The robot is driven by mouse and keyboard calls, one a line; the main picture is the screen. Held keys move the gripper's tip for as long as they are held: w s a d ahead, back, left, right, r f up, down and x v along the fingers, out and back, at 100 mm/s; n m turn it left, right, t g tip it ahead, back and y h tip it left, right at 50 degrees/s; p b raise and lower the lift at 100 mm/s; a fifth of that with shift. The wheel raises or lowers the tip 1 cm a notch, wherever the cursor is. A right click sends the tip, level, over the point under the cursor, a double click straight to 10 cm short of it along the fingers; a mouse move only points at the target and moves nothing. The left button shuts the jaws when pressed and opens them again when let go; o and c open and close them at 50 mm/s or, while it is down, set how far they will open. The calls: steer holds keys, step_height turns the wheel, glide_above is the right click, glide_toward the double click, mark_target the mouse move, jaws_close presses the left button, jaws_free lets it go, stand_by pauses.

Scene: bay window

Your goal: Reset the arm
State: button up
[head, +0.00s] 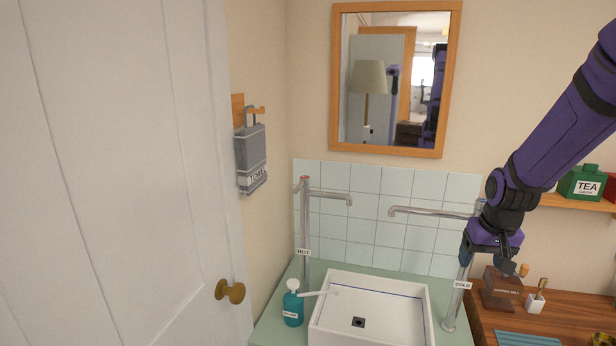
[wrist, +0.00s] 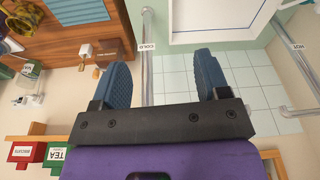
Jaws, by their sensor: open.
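My purple arm comes in from the upper right in the head view. My gripper (head: 508,265) hangs in front of the cold tap (head: 459,285), near the right end of the basin. In the wrist view my gripper (wrist: 165,82) has its two blue fingers spread apart with nothing between them. The cold tap's post (wrist: 147,60) shows behind the fingers in that view. The gripper hides part of the cold tap in the head view; I cannot tell whether they touch.
A white basin (head: 328,323) is set in a green counter (head: 268,328), with a hot tap (head: 306,225) and a teal soap bottle (head: 293,308) on the left. A wooden counter (head: 488,325) holds a brown box (head: 500,290). A shelf (head: 575,202) carries a green tea tin (head: 580,184). A white door (head: 110,180) stands left.

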steer(key=s+a+r+t, duration=0.2)
steer(key=s+a+r, duration=0.2)
steer(key=s+r, duration=0.75)
steer(key=s+a+r+n, duration=0.1)
steer(key=s+r, duration=0.2)
steer(key=s, duration=0.3)
steer(key=s+a+r+t, duration=0.1)
steer(key=s+a+r, duration=0.1)
steer(key=s+r, duration=0.2)
steer(key=shift+s+r+n, duration=0.3)
steer(key=shift+s+n, duration=0.1)
steer(key=shift+s, duration=0.85)
